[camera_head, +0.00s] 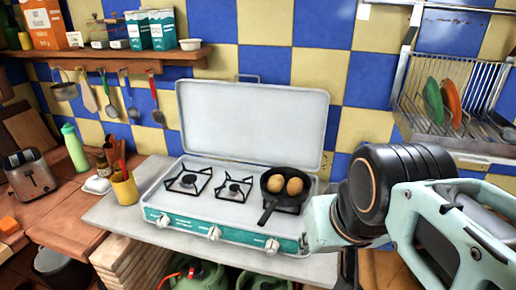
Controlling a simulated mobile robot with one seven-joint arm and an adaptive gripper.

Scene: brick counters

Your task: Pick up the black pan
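The black pan (272,188) sits on the right burner of the white camping stove (160,212). Two brown, round, egg- or potato-like items (284,184) lie in it. Its handle points toward the front of the stove, slightly left. My arm reaches in from the right, and its pale link is just right of the pan, over the stove's front right corner. A dark part below my wrist (347,266) may be my gripper; its fingers cannot be made out. I see nothing held.
The stove's lid (252,122) stands open behind the pan. Two other burners (187,180) are empty. A yellow utensil cup (124,188), green bottle (75,148) and toaster (30,176) stand at left. A dish rack (440,128) with plates is at right.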

